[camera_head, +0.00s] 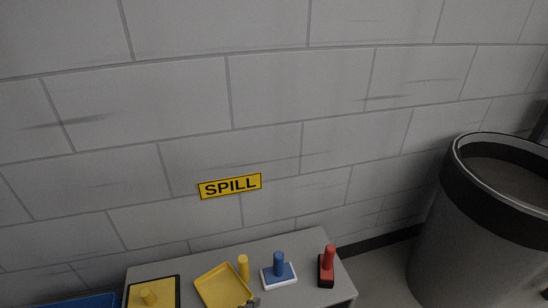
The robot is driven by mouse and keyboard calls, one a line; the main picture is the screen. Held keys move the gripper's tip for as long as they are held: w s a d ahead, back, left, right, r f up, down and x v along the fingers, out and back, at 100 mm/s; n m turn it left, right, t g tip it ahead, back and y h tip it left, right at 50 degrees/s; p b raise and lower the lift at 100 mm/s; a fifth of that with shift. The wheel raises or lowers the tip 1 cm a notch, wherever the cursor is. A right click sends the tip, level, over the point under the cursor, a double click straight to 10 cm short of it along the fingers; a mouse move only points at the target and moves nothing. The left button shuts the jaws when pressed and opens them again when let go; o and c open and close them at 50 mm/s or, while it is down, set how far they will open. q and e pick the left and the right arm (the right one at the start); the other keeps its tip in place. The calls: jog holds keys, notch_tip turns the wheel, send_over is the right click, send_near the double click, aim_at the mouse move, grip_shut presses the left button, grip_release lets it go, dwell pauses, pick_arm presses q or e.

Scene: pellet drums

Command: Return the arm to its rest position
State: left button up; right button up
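Neither of my grippers can be made out in the head view, and no arm of mine clearly shows. A small dark grey shape (251,302) is at the bottom edge, by the yellow dustpan-like tray (218,288). It is cut off and too small for me to tell what it is.
A grey cabinet top (205,262) holds the yellow tray, a blue-handled block (279,265) on a white base, a red-handled tool (328,259) and a dark-edged yellow plate (168,292). A blue edge (85,301) shows lower left. A large drum (455,235) stands right. A SPILL sign (230,186) marks the block wall.

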pick_arm(q)
jog(key=s+a+f+n+g+y, duration=0.1)
jog(key=s+a+f+y, duration=0.15)
jog(key=s+a, duration=0.65)
jog(key=s+a+f+n+g+y+p, duration=0.1)
jog(key=s+a+f, duration=0.2)
jog(key=s, duration=1.2)
jog(key=s+a+f+n+g+y, duration=0.1)
jog(key=s+a+f+n+y, duration=0.1)
jog(key=s+a, duration=0.65)
jog(key=w+d+r+t+p, duration=0.1)
jog(key=w+r+p, duration=0.1)
jog(key=r+p, duration=1.1)
jog(key=w+d+r+t+p, duration=0.1)
jog(key=w+d+r+p, duration=0.1)
jog(key=r+p, duration=1.2)
jog(key=p, duration=0.2)
jog(key=shift+w+d+r+t+p, duration=0.15)
jog(key=shift+w+r+t+p, duration=0.15)
jog(key=shift+p, duration=0.05)
pick_arm(e)
jog(key=w+r+t, duration=0.1)
jog(key=w+r, duration=0.2)
jog(key=r, duration=1.1)
jog(key=w+a+r+t, duration=0.1)
jog(key=w+r, duration=0.3)
jog(key=r, duration=1.1)
jog(key=shift+w+r+t, duration=0.15)
jog(key=shift+r+t, duration=0.05)
jog(key=shift+t, duration=0.1)
